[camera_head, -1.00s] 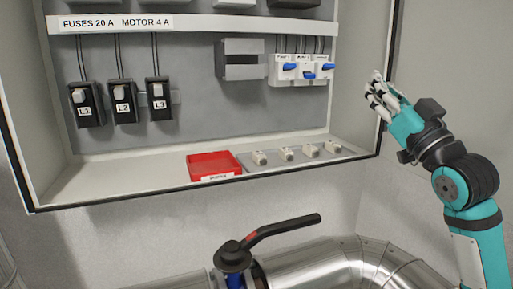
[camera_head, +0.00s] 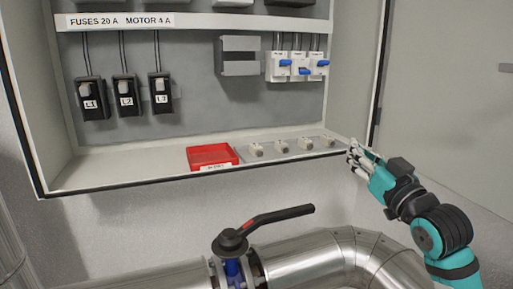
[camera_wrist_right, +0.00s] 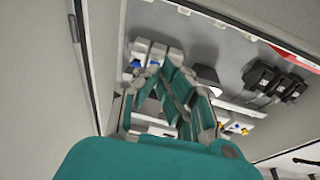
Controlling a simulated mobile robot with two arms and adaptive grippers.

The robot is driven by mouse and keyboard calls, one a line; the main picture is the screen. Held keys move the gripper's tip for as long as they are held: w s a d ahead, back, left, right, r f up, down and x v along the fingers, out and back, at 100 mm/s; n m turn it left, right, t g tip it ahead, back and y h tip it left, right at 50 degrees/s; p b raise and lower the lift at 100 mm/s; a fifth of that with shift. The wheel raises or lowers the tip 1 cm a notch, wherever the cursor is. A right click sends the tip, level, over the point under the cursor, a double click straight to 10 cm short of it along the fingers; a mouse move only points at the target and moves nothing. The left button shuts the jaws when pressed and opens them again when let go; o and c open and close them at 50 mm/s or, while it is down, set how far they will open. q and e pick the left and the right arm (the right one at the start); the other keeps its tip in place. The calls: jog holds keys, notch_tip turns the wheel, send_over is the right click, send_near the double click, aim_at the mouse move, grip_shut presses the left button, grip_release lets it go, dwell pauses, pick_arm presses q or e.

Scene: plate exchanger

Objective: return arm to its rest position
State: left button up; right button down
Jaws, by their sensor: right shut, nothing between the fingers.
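My right arm (camera_head: 440,232) comes in from the lower right in the head view. Its right gripper (camera_head: 354,152) is shut and empty, just outside the lower right corner of the open cabinet (camera_head: 110,180). In the right wrist view the right gripper (camera_wrist_right: 172,85) shows with its fingers together and nothing between them. My left gripper is not in view.
In the cabinet are fuse holders (camera_head: 125,98), blue-handled switches (camera_head: 304,66), a red tray (camera_head: 212,156) and several small fuse-like parts (camera_head: 281,146) on the ledge. Below are a valve with a black lever (camera_head: 262,219) and a metal pipe (camera_head: 320,257).

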jog(key=s+a+f+g+h, duration=0.1)
jog(key=s+f+g+h, duration=0.2)
jog(key=f, duration=1.1)
jog(key=s+a+f+g, duration=0.1)
jog(key=s+f+g, duration=0.35)
jog(key=f, duration=0.85)
jog(key=s+d+f+m+g+h, duration=0.1)
jog(key=s+f+g, duration=0.3)
jog(key=s+f, duration=0.8)
jog(key=s+f+g+h, duration=0.2)
jog(key=s+f+g, duration=0.45)
jog(key=s, duration=0.95)
notch_tip(320, 180, down, 27)
jog(key=s, duration=0.1)
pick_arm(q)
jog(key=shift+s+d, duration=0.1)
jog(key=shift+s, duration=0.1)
pick_arm(e)
jog(key=s+d+f, duration=0.3)
jog(key=s+f, duration=1.3)
jog(key=s, duration=0.1)
jog(key=shift+f+g, duration=0.3)
jog(key=shift+f, duration=0.1)
jog(key=shift+s, duration=0.15)
